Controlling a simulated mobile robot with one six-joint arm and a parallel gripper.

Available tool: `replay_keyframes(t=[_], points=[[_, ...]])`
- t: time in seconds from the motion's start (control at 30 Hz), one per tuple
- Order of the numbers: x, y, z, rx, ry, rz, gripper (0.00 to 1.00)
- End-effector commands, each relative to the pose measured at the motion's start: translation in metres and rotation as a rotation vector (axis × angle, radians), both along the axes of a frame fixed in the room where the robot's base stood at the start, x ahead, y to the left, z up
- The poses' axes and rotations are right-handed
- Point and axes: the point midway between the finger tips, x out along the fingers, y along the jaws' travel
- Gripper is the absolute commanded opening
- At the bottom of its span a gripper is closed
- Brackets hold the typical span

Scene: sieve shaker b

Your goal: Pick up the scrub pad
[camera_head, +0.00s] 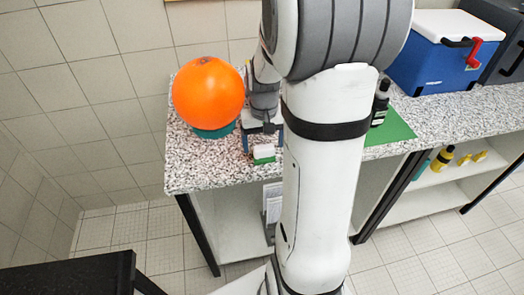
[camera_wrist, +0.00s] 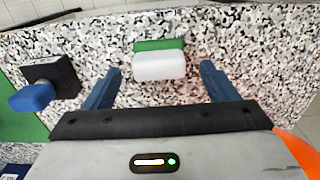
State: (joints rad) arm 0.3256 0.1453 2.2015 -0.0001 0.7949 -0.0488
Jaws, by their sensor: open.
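The scrub pad is a small block with a white part and a green part. In the head view the scrub pad (camera_head: 264,152) lies near the front edge of the speckled counter, just in front of my gripper (camera_head: 263,141). In the wrist view the scrub pad (camera_wrist: 159,65) is in the upper middle, its white side nearer to me and its green side farther. My gripper (camera_wrist: 160,72) is open, with one blue finger to the left of the pad and one to the right. Gaps show on both sides, and nothing is held.
An orange ball (camera_head: 208,92) on a teal base (camera_head: 214,131) stands left of my gripper. A black-and-blue object (camera_wrist: 49,80) lies left of the pad in the wrist view. A dark bottle (camera_head: 381,103), green mat (camera_head: 394,129) and blue cooler (camera_head: 440,58) are to the right.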

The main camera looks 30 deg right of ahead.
Motion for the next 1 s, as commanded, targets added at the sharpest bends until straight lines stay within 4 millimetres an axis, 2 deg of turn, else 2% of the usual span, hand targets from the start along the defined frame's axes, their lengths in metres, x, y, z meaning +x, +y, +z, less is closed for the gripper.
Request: replay_keyframes(t=[0.1, 0.2, 0.47, 1.0], points=[[0.0, -0.001, -0.018, 0.001, 0.004, 0.0, 0.8], [0.0, -0.001, -0.027, 0.001, 0.002, 0.0, 0.8], [0.001, -0.001, -0.03, 0.0, 0.0, -0.001, 0.8], [0.0, -0.002, -0.029, 0.0, 0.0, -0.002, 0.37]])
